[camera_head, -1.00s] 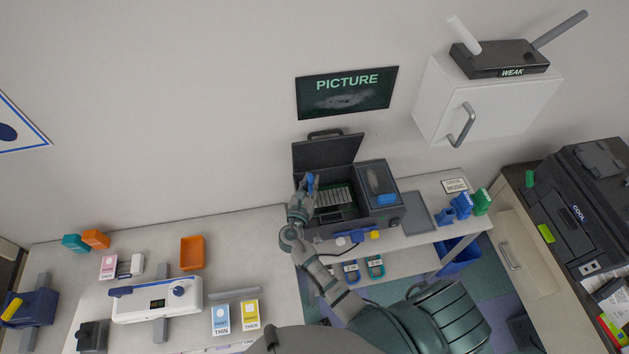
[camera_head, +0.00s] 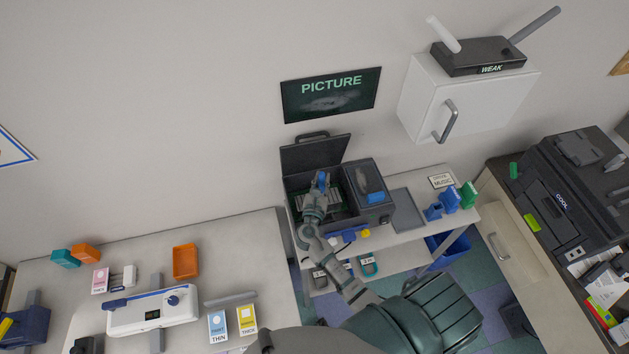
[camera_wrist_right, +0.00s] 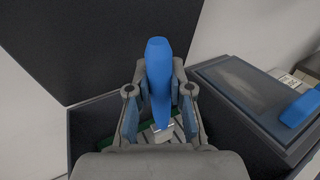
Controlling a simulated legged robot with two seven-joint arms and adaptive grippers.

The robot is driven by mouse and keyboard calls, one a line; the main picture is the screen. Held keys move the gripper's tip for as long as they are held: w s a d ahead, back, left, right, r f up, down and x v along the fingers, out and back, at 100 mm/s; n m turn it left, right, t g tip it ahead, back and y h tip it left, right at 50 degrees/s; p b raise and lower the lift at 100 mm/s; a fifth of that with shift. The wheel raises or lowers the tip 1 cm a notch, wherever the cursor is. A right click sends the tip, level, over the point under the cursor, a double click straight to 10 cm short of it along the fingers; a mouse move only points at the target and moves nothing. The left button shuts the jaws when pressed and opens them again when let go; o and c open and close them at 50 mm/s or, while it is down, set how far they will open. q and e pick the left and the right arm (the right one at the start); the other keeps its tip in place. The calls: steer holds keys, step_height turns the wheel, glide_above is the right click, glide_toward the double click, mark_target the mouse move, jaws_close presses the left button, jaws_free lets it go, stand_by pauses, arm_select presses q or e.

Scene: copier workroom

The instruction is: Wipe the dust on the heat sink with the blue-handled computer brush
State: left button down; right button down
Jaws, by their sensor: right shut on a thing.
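My right gripper (camera_wrist_right: 160,95) is shut on the blue-handled brush (camera_wrist_right: 158,70), whose blue handle stands up between the fingers in the right wrist view. In the head view the right gripper (camera_head: 318,190) is over the open dark case, with a bit of blue handle (camera_head: 322,179) showing. The heat sink (camera_head: 305,202) lies in the case as pale fins, partly hidden behind my gripper and arm. Dust is too small to make out. My left gripper is not in view.
The open case (camera_head: 290,192) has a raised lid (camera_head: 315,154) behind the gripper. A dark panel (camera_head: 361,178) with a blue block (camera_head: 376,197) adjoins it on the right. A grey mat (camera_head: 407,209) lies beside that. A white cabinet (camera_head: 470,95) hangs above right.

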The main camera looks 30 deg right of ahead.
steer(key=shift+s+d, duration=0.25)
steer(key=shift+d, duration=0.55)
steer(key=shift+d+r, duration=0.1)
steer(key=shift+r, duration=0.65)
steer(key=shift+r, duration=1.45)
